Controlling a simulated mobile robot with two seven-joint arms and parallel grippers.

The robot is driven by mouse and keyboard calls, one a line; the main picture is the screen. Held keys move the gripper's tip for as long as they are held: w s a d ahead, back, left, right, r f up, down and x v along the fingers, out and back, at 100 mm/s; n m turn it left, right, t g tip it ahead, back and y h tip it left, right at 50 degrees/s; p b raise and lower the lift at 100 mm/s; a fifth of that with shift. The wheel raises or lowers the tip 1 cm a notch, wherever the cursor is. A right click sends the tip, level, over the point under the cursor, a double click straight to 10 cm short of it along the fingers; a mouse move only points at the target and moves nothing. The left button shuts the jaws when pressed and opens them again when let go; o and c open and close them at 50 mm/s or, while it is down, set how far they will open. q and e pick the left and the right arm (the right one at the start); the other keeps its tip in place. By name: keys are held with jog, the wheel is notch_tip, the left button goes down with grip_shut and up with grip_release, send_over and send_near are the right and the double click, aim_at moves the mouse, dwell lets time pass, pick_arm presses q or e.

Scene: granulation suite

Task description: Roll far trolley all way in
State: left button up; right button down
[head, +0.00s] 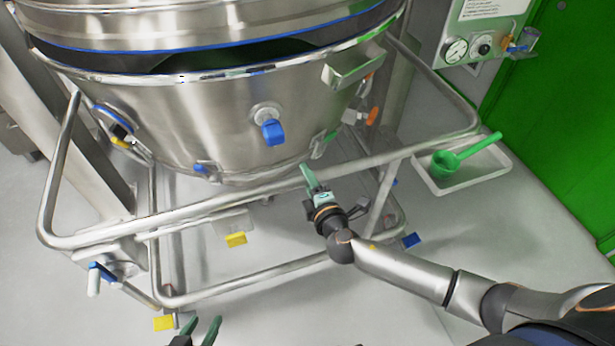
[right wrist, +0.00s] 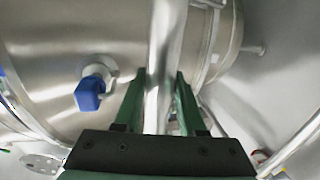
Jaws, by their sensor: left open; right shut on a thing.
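The trolley is a tubular steel frame with a push rail (head: 240,198) around a large steel bowl (head: 215,115). My right gripper (head: 308,178) is shut on the front rail, right of the bowl's blue-capped port (head: 272,130). In the right wrist view the rail (right wrist: 160,70) runs between the two green fingers (right wrist: 155,105), with the blue cap (right wrist: 89,94) to the left. My left gripper (head: 200,330) is open and empty at the bottom edge, below the lower frame bar and apart from the trolley.
A green scoop (head: 465,155) lies in a white tray (head: 462,180) at right. A gauge panel (head: 480,45) and green door (head: 560,110) stand behind. The floor in front is clear.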

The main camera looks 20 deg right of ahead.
jog(key=w+b, duration=0.1)
jog(key=w, duration=0.2)
jog(key=shift+w+r, duration=0.1)
jog(key=shift+w, duration=0.05)
jog(key=c, duration=0.5)
grip_release()
jog(key=s+r+p, duration=0.1)
jog(key=s+r, duration=0.1)
jog(key=s, duration=1)
jog(key=shift+s+d+r, duration=0.2)
jog(key=shift+s+d, duration=0.05)
jog(key=shift+f, duration=0.1)
